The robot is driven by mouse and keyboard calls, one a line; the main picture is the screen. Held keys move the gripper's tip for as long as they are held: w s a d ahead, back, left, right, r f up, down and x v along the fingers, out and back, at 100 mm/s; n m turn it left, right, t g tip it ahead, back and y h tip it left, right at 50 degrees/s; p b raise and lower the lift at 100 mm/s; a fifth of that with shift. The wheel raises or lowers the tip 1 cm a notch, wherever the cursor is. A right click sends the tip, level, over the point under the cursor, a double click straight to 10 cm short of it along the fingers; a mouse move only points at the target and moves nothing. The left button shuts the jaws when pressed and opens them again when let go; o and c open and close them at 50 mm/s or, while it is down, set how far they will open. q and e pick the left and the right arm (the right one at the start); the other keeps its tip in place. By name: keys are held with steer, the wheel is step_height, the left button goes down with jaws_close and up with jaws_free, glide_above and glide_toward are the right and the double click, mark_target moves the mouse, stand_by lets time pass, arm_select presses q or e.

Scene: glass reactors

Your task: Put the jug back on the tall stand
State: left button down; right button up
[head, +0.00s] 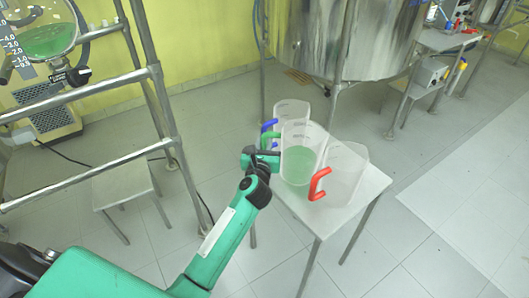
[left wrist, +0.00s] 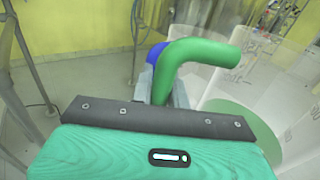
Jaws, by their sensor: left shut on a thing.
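A clear jug with a green handle (head: 298,168) holds green liquid in its lower part. It is at the tall stand (head: 328,224), between two other jugs; I cannot tell whether its base touches the top. My left gripper (head: 264,160) reaches in from the left and is shut on the green handle (left wrist: 205,52). In the left wrist view the handle rises from between the fingers, and the jug's clear wall and the green liquid (left wrist: 243,122) show to the right. My right gripper is not in view.
A clear jug with a blue handle (head: 293,109) stands behind, and one with a red handle (head: 347,170) stands to the right. A steel vessel (head: 345,40) is behind the stand. A low stand (head: 122,185) and a metal frame (head: 160,90) are at left.

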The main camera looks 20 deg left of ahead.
arm_select(q)
steer(key=shift+f+b, duration=0.45)
steer(key=shift+f, duration=1.2)
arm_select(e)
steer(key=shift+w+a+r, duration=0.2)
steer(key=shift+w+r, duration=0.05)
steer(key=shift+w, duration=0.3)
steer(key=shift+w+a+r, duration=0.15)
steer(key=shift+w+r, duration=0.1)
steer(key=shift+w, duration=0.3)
arm_select(q)
steer(key=shift+f, duration=0.15)
steer(key=c, duration=1.4)
jaws_free()
steer(key=shift+s, duration=0.1)
steer(key=shift+o, duration=0.2)
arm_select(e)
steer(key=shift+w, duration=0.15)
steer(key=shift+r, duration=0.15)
